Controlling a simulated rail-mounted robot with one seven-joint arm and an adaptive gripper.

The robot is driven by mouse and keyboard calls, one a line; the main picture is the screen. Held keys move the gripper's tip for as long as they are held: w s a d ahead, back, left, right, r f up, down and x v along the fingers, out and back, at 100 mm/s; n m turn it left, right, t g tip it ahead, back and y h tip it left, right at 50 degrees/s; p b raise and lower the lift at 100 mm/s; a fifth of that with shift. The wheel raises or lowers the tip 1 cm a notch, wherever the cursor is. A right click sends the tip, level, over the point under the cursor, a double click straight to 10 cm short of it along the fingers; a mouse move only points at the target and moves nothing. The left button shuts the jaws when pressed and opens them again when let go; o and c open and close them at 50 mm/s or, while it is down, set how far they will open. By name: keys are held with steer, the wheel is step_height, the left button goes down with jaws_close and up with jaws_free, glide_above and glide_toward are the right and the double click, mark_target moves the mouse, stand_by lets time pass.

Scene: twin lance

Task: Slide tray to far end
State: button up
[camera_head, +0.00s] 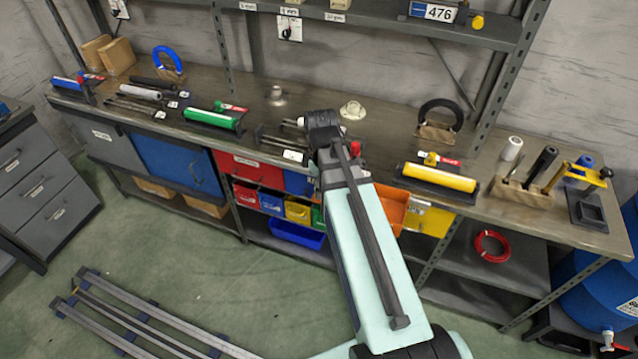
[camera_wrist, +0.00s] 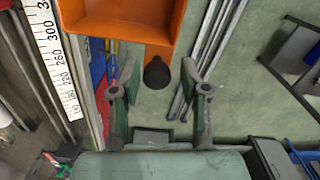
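An orange tray (camera_wrist: 125,22) shows at the top of the wrist view, cut off by the frame edge. A black rounded knob (camera_wrist: 157,74) sticks out from its near side. My gripper (camera_wrist: 159,90) is open, with one finger on each side of the knob in the picture. I see clear gaps between the knob and both fingers; whether it is at their depth I cannot tell. In the head view the orange tray (camera_head: 392,208) is at the bench front, partly hidden behind my arm. My fingers are hidden there.
A white numbered scale (camera_wrist: 57,60) runs beside the tray on the left. The workbench (camera_head: 335,108) holds a green roller (camera_head: 210,119), a yellow roller (camera_head: 440,178) and several tools. Coloured bins (camera_head: 297,211) sit below it. Long rails (camera_head: 140,322) lie on the floor.

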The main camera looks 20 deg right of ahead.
steer(key=shift+r, duration=0.1)
steer(key=shift+w+r, duration=0.15)
steer(key=shift+r, duration=0.4)
step_height(320, 180, up, 11)
stand_by(0.4)
steer(key=shift+f, duration=0.1)
